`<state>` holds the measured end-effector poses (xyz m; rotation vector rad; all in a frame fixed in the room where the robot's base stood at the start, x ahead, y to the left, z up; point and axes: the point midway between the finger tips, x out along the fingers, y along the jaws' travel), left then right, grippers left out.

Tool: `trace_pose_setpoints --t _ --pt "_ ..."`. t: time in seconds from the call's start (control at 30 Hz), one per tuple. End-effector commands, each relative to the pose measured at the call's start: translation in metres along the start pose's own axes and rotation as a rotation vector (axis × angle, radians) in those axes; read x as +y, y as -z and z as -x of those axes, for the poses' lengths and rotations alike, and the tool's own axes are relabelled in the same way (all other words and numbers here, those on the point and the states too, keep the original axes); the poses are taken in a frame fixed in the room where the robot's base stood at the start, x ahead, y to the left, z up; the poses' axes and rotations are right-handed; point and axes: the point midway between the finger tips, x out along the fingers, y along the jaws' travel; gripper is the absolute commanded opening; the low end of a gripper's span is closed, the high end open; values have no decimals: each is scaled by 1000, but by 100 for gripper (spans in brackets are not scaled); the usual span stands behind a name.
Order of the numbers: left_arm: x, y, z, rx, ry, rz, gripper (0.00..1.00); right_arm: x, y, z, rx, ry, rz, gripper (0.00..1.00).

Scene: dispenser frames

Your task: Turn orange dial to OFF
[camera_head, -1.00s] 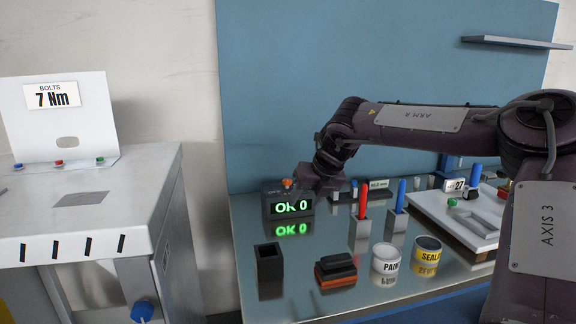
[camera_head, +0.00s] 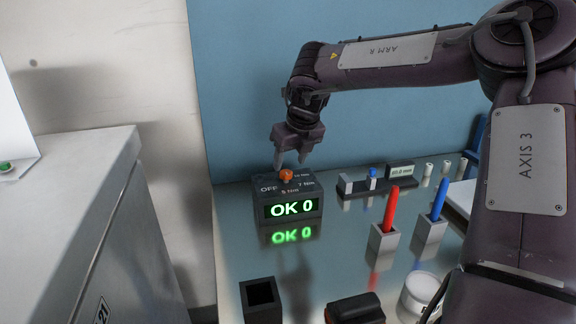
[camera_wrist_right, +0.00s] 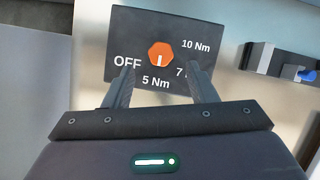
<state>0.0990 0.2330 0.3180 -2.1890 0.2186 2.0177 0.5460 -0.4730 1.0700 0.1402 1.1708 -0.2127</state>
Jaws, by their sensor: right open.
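The orange dial (camera_head: 286,174) sits on top of a dark box (camera_head: 262,207) whose front display reads "OK 0" in green. The box top carries the labels OFF, 5 Nm, 7 Nm and 10 Nm. In the right wrist view the orange dial (camera_wrist_right: 160,53) is a hexagon, and its white mark points down toward 5 Nm; OFF is to its left. My right gripper (camera_head: 291,165) points down just above the dial, open, with its fingers to either side. In the right wrist view the fingertips of the right gripper (camera_wrist_right: 160,72) appear slightly below the dial. My left gripper is not in view.
A red marker (camera_head: 391,208) and a blue marker (camera_head: 439,200) stand in grey holders right of the box. A dark square cup (camera_head: 262,298) and a black block (camera_head: 355,309) are in front. A grey cabinet (camera_head: 75,220) stands left. A blue panel rises behind.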

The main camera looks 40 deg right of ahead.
Motion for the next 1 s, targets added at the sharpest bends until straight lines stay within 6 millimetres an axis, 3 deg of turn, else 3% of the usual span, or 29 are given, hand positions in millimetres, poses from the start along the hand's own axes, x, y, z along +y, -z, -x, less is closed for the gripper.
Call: trace_pose_setpoints --t 0.23,0.6,0.93,1.0 --pt "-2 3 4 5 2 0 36 -1 0 -34 3 0 -1 52" --pt "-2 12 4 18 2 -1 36 0 0 -40 -1 0 -1 52" --pt "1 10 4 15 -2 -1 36 -1 0 -40 -1 0 -2 8" --pt "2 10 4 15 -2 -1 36 -1 0 -40 -1 0 -2 7"
